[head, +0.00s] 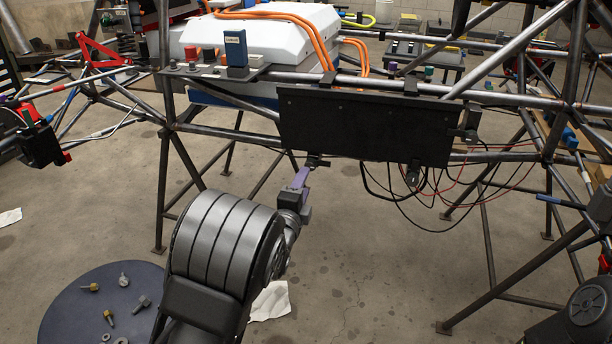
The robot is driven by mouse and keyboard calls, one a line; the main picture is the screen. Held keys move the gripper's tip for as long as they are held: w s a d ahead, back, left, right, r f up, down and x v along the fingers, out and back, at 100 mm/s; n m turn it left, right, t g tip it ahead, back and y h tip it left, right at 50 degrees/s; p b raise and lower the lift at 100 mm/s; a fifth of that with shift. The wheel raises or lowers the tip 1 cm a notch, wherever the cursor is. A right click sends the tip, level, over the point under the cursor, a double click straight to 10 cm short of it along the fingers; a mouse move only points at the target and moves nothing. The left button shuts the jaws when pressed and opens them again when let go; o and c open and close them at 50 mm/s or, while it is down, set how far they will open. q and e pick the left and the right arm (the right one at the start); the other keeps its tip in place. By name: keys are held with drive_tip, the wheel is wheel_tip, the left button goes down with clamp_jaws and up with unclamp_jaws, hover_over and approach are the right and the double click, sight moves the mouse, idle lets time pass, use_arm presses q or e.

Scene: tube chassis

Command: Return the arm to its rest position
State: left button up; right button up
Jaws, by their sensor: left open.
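My left arm reaches up from the bottom centre of the head view. Its gripper (303,178) is small in the picture, just below the lower edge of a black panel (368,125) on the tube chassis (225,133). The gripper is open. A purple part shows at the gripper, and I cannot tell whether it belongs to the gripper. Whether the fingertips touch the panel or the small dark fitting under it is unclear. Part of my right arm shows at the lower right edge; its gripper is not in view.
A white box (265,35) with orange cables sits on the chassis behind the panel. Loose dark and red wires (440,190) hang below the panel's right half. A round dark table (70,310) with several bolts and nuts stands at lower left. Open floor lies below the chassis.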

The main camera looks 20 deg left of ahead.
use_arm(q)
drive_tip(key=shift+s, duration=0.1)
idle(0.3)
